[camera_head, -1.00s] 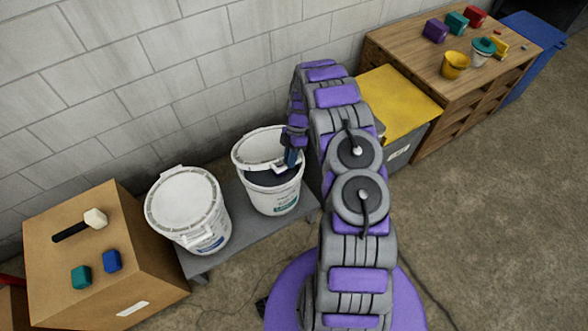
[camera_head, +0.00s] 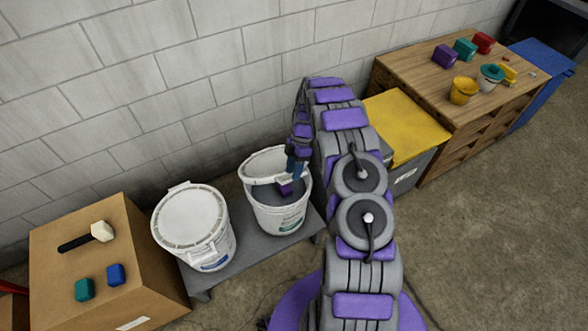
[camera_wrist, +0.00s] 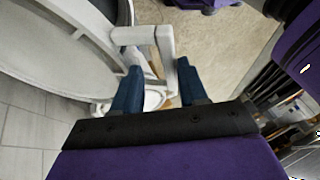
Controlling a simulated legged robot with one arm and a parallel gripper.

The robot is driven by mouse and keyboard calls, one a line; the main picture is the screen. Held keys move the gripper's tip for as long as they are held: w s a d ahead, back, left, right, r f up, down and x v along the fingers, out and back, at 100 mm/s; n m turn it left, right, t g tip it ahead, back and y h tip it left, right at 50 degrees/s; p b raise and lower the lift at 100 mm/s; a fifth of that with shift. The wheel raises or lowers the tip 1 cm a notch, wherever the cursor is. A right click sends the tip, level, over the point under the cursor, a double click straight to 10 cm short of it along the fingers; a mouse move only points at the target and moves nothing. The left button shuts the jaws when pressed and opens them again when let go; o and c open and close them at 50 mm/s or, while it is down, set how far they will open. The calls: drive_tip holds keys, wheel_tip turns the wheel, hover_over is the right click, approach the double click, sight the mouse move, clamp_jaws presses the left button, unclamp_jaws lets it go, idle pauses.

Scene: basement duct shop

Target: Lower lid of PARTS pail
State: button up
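A white pail (camera_head: 279,217) stands on the right of a low grey bench, with dark contents and a purple piece (camera_head: 286,189) inside. I cannot read its label. Its pale lid (camera_head: 266,164) is tilted up at the back, its front edge raised above the rim. My gripper (camera_head: 295,166) is at the lid's front right edge. In the wrist view the lid (camera_wrist: 60,40) fills the upper left, with a white tab (camera_wrist: 165,55) on its edge. My blue fingers (camera_wrist: 158,88) are apart on either side of the tab, with a gap visible on the left.
A closed white pail (camera_head: 192,222) stands beside it on the bench (camera_head: 235,254). A cardboard box (camera_head: 60,262) at left bears a mallet and two small blocks. A yellow-lidded bin (camera_head: 405,130) and a wooden workbench (camera_head: 440,100) are to the right. A block wall runs behind.

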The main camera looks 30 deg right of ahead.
drive_tip(key=shift+s, duration=0.1)
idle(0.3)
drive_tip(key=p+v, duration=0.2)
drive_tip(key=v, duration=1.5)
drive_tip(key=shift+w+d, duration=0.2)
drive_tip(key=shift+w, duration=0.05)
drive_tip(key=shift+r, duration=0.1)
